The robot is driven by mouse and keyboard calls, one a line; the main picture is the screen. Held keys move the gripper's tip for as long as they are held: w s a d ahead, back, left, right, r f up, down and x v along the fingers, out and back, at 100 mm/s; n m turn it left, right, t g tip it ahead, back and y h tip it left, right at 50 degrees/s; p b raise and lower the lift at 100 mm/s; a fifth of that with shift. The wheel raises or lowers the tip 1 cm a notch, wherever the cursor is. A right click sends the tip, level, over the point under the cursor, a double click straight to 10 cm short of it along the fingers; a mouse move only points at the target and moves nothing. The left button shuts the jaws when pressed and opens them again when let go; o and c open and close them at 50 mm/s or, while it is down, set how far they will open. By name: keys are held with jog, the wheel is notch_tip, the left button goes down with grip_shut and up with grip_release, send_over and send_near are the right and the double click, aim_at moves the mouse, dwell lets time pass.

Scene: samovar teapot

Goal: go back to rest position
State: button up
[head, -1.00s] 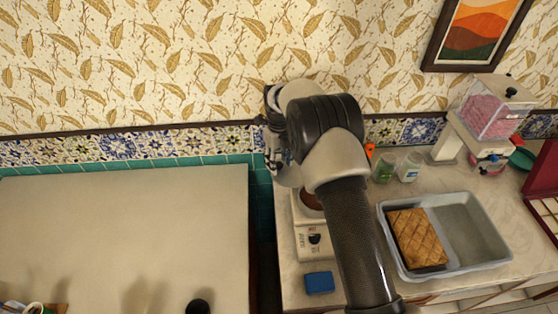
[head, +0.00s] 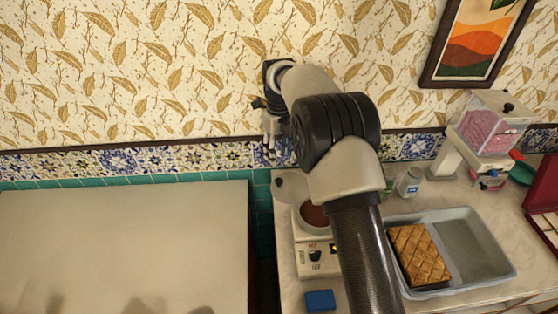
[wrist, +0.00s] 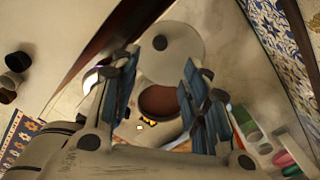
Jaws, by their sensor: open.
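My gripper (head: 275,148) hangs at the end of my raised arm, near the tiled wall above the left end of the counter. In the wrist view its two blue-padded fingers (wrist: 163,88) are spread apart with nothing between them. Below them is a white appliance (head: 318,260) with a dial on its front. It has a brown round top (head: 314,214), also visible in the wrist view (wrist: 158,102). A flat grey disc (head: 291,187) lies beside that top, towards the wall. My arm hides part of the appliance. I cannot make out a samovar or teapot.
A grey-blue tray (head: 480,248) with a brown scored slab (head: 418,254) lies right of my arm. A blue block (head: 320,300) is at the front left. Jars (head: 410,182) and a pink-filled dispenser (head: 488,130) stand behind. A pale table (head: 125,245) is left, past a gap.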

jog(key=shift+r, duration=0.2)
dwell(0.3)
jog(key=s+d+r+n+t+b, duration=0.1)
jog(key=s+d+r+n, duration=0.2)
jog(key=s+r+n, duration=0.45)
jog(key=s+d+r+n+t+b, duration=0.1)
jog(key=s+d+r+n+b, duration=0.15)
jog(key=s+r+n, duration=0.45)
jog(key=s+d+f+n+t+b, duration=0.1)
jog(key=s+d+f+n, duration=0.1)
jog(key=s+n, duration=0.5)
jog(key=s+d+f+n+t+b, duration=0.1)
jog(key=s+n, duration=0.7)
jog(key=s, duration=1.1)
jog(key=shift+d+f+t, duration=0.3)
jog(key=shift+d+f, duration=0.25)
jog(key=shift+f, duration=0.35)
